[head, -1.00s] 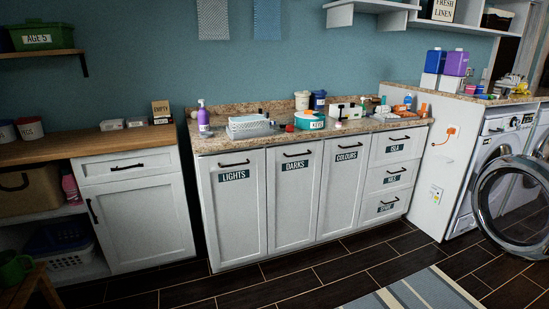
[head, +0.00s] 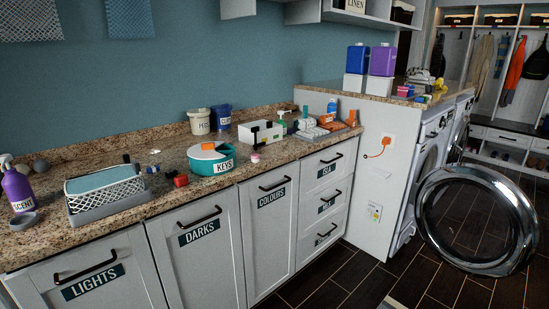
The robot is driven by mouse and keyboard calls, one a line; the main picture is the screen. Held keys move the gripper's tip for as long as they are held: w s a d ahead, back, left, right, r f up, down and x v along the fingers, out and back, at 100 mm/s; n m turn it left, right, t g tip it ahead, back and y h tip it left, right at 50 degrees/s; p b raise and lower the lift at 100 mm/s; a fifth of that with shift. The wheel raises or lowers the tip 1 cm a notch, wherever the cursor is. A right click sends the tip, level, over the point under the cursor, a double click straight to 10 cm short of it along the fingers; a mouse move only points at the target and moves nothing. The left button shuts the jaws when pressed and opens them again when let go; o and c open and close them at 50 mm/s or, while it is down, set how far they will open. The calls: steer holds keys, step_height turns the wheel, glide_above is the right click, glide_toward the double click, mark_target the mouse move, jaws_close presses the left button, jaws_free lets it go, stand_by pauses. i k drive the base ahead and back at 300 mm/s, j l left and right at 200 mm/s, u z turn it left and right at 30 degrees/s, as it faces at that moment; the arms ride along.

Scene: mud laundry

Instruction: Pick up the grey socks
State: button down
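I cannot make out grey socks for certain in the head view. Pale grey-white rolled or folded items (head: 309,128) lie at the right end of the granite counter (head: 110,236), beside an orange item (head: 331,122); they are too small to identify. Small grey and tan balls (head: 39,166) lie at the counter's left back, and I cannot tell whether they are socks. My gripper is not in view.
A mesh basket (head: 106,192), purple SCENT bottle (head: 18,188), teal KEYS tub (head: 211,160) and white box (head: 260,134) stand on the counter. Cabinets labelled LIGHTS, DARKS and COLOURS are shut. A round washer door (head: 431,228) stands open at right, above the dark floor.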

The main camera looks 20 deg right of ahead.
mark_target(428, 88)
steer(key=i+z, duration=0.25)
steer(key=z, duration=0.15)
steer(key=i+z, duration=0.4)
steer(key=i+j+z, duration=0.15)
steer(key=z, duration=0.25)
steer(key=i+j+z, duration=0.2)
steer(key=z, duration=0.2)
steer(key=i+j+z, duration=0.35)
steer(key=i, duration=0.2)
steer(key=i+j+z, duration=0.75)
steer(key=i+j, duration=0.15)
steer(key=j, duration=0.4)
